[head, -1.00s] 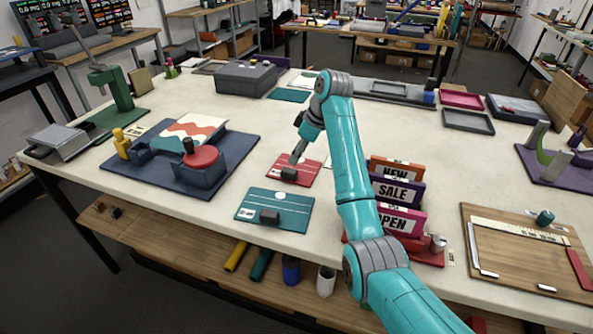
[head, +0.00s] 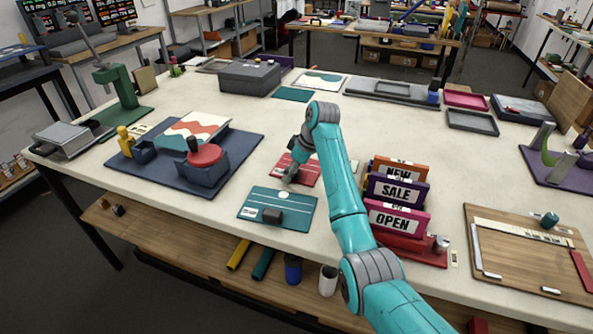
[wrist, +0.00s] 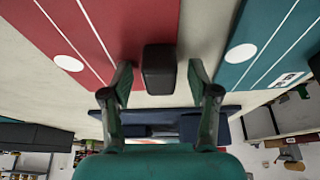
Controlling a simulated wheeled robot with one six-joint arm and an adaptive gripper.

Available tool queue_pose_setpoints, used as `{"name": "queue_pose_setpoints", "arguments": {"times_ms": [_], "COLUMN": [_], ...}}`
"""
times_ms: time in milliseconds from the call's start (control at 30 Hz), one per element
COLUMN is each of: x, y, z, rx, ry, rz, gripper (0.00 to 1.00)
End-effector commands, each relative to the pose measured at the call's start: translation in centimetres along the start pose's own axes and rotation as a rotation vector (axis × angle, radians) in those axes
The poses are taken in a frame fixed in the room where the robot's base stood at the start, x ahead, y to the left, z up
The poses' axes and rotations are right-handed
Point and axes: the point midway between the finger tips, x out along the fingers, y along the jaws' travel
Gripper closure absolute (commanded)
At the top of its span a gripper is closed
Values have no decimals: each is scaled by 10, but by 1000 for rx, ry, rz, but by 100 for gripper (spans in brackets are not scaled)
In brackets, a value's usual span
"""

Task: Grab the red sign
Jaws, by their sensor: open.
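The red sign (head: 310,172) lies flat on the pale table, beyond the similar teal sign (head: 277,207). It has white lines and a white dot. In the wrist view, the red sign (wrist: 100,40) fills the left side and the teal sign (wrist: 265,45) the right. A dark block (wrist: 158,72) sits at the red sign's edge. My gripper (wrist: 160,78) is open, with one finger on each side of this block and small gaps between. In the head view, my gripper (head: 290,178) is low over the red sign's left part and hides the block there.
A rack of NEW, SALE and OPEN signs (head: 397,220) stands right of my arm. A navy board (head: 150,172) with a red-topped fixture (head: 205,155) lies at the left. A wooden board (head: 500,255) is at the front right. The table behind the red sign is mostly clear.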

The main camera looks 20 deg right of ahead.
Motion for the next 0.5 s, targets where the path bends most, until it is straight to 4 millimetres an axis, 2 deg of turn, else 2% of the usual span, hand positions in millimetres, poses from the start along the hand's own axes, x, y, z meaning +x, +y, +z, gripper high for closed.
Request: {"name": "queue_pose_setpoints", "arguments": {"times_ms": [67,300,500], "x": [0,0,0], "y": [0,0,0], "z": [0,0,1], "rx": [0,1,1], "ry": [0,-1,-1], "rz": [0,-1,-1], "gripper": [40,100,100]}}
